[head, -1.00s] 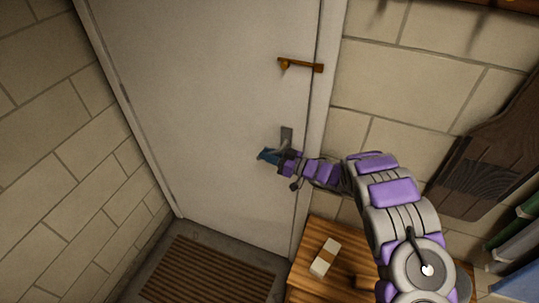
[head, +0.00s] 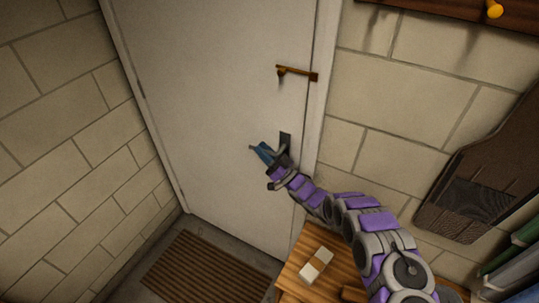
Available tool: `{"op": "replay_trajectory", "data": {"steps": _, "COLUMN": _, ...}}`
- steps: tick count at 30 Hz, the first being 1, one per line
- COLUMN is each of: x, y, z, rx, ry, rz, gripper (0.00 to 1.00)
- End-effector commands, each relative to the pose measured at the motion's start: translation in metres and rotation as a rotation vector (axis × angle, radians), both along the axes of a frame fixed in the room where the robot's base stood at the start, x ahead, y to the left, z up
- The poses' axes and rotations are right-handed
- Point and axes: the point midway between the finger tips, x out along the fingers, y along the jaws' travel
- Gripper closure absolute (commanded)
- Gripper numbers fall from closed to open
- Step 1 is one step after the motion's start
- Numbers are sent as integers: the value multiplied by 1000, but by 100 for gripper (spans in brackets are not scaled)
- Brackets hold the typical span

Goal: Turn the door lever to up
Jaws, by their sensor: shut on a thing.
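The white door (head: 220,100) fills the middle of the head view. Its dark lever with its backplate (head: 285,141) is near the door's right edge. My gripper (head: 263,152) comes from the lower right and is at the lever, its blue fingers pointing up and left. It is shut on the lever, as far as the small view shows. The fingers and the gripper body hide most of the lever's handle, so its exact angle is hard to tell.
A brass latch (head: 297,72) is on the door above the lever. A wooden table (head: 320,250) with a pale block (head: 316,264) stands at the lower right. A brown slatted mat (head: 205,268) lies before the door. A dark board (head: 470,190) is at the right wall.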

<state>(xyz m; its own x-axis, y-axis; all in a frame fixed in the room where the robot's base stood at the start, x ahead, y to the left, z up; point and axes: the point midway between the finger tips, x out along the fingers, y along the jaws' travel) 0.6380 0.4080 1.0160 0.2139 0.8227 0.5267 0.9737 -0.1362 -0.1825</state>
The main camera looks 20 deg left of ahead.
Motion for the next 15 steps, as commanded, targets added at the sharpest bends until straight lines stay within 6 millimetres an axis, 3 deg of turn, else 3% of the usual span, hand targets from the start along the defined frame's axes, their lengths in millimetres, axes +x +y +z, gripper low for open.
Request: {"op": "replay_trajectory", "data": {"steps": 15, "x": 1, "y": -2, "z": 6, "rx": 144, "ry": -15, "rz": -1, "gripper": 100}}
